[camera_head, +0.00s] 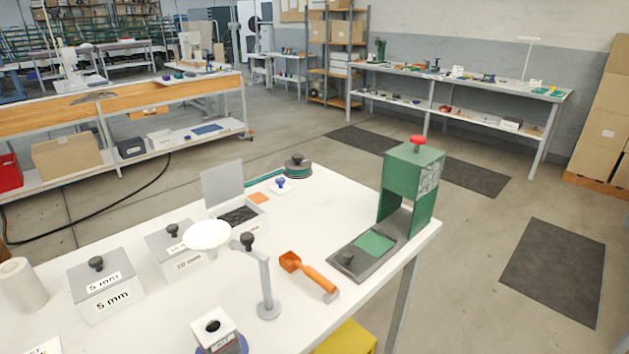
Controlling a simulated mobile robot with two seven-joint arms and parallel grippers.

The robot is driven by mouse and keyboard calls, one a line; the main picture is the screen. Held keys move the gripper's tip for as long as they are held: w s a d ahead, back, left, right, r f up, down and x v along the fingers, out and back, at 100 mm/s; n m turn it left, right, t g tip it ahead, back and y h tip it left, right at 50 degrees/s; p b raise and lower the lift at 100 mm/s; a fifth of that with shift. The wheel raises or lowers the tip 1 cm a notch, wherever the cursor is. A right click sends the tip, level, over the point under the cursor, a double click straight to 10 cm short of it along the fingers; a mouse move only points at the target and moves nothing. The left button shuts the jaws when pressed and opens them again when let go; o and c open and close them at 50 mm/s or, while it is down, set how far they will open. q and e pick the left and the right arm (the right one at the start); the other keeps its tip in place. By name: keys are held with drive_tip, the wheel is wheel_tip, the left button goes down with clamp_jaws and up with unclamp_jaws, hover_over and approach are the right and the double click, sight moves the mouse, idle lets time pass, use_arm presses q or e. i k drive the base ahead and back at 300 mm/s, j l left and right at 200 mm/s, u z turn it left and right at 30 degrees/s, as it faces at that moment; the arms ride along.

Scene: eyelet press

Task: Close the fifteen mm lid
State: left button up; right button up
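An open box stands behind the white disc of a stand. Its grey lid (222,184) is raised nearly upright at the back, and dark small contents (239,215) show inside. Its front label is mostly hidden, so I cannot read its size. To its left are a 10 mm box (190,264) and a 5 mm box (113,302), both with grey lids shut and black knobs on top. Neither of my grippers is in view.
A stand (268,305) with a white disc (208,235) partly blocks the boxes. An orange-handled tool (308,273), a green press (412,185), a white roll (22,285) and a round dark-topped item (297,167) share the white table (345,205). Bare tabletop lies left of the press.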

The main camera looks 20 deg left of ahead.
sight(223, 183)
drive_tip(key=i+l+z, duration=0.55)
drive_tip(key=z, duration=0.2)
drive_tip(key=i+l+z, duration=0.1)
drive_tip(key=i+z, duration=0.25)
drive_tip(key=i+u, duration=0.2)
drive_tip(key=i, duration=1.25)
drive_tip(key=i+u, duration=0.35)
drive_tip(key=i+l+u, duration=0.15)
drive_tip(key=i+u, duration=0.25)
drive_tip(key=i, duration=0.15)
drive_tip(key=i+l+u, duration=0.35)
drive_tip(key=i+j+u, duration=0.2)
drive_tip(key=u, duration=0.2)
drive_tip(key=i+j+u, duration=0.1)
drive_tip(key=i+u, duration=1.95)
drive_tip(key=i+l+u, duration=0.2)
drive_tip(key=u, duration=0.25)
drive_tip(key=i+u, duration=0.2)
drive_tip(key=u, duration=0.3)
drive_tip(key=i+l+u, duration=0.2)
drive_tip(key=u, duration=0.3)
drive_tip(key=i+l+u, duration=0.2)
drive_tip(key=u, duration=0.3)
drive_tip(key=i+l+u, duration=0.1)
drive_tip(key=l+u, duration=0.25)
drive_tip(key=u, duration=0.15)
drive_tip(key=l+u, duration=0.3)
drive_tip(key=u, duration=0.2)
drive_tip(key=i, duration=0.05)
